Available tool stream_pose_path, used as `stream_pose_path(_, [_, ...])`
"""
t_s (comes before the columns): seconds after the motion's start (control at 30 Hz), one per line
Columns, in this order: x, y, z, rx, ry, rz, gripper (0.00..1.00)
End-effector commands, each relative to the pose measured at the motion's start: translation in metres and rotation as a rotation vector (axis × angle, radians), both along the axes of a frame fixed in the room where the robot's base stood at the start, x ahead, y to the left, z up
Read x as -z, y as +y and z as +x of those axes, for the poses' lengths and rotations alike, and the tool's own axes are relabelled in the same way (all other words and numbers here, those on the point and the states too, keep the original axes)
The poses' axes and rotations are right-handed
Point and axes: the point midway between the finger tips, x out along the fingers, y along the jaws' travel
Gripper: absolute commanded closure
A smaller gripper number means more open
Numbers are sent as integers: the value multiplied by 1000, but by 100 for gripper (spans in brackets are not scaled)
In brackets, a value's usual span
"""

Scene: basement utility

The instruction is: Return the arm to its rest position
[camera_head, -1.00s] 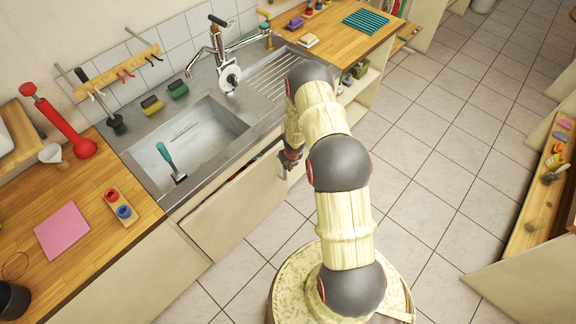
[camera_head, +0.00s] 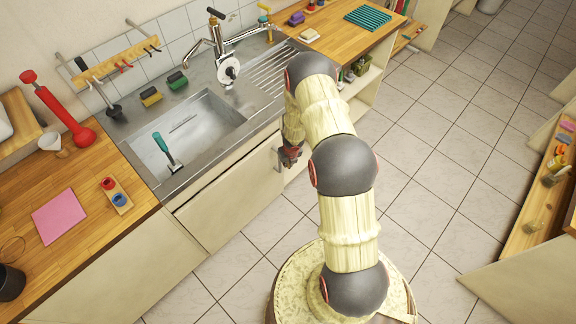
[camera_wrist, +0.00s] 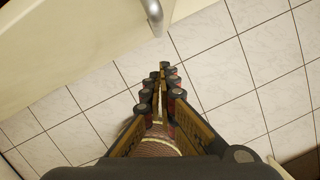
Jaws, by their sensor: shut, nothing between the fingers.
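My arm reaches up over the floor in the head view, then bends down beside the sink cabinet. My gripper (camera_head: 291,155) hangs low in front of the cabinet front (camera_head: 232,198), near its metal handle (camera_head: 279,159). In the wrist view my gripper (camera_wrist: 162,78) is shut, its fingertips together with nothing between them. The handle (camera_wrist: 154,17) lies just beyond the fingertips there, apart from them.
The steel sink (camera_head: 190,135) holds a teal-handled tool (camera_head: 164,148). The wooden counter (camera_head: 85,245) is at left, another (camera_head: 335,35) at the back. A shelf unit (camera_head: 535,205) stands at right. The tiled floor (camera_head: 440,170) between is clear.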

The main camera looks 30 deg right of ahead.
Motion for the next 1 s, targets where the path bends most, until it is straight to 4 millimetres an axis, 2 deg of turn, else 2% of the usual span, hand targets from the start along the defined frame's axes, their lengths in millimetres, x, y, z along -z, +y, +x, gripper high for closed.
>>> stream_pose_path(0.2, [-38, 1, -10, 1, 1, 0, 100])
stream_pose_path(0.4, [-62, 2, -17, 1, 2, 1, 100])
stream_pose_path(0.83, [-68, 2, -20, 13, 2, 4, 100])
stream_pose_path(0.93, [-68, -1, -21, 86, 3, 11, 100])
stream_pose_path(1.0, [-68, -9, -24, 203, 6, 8, 100])
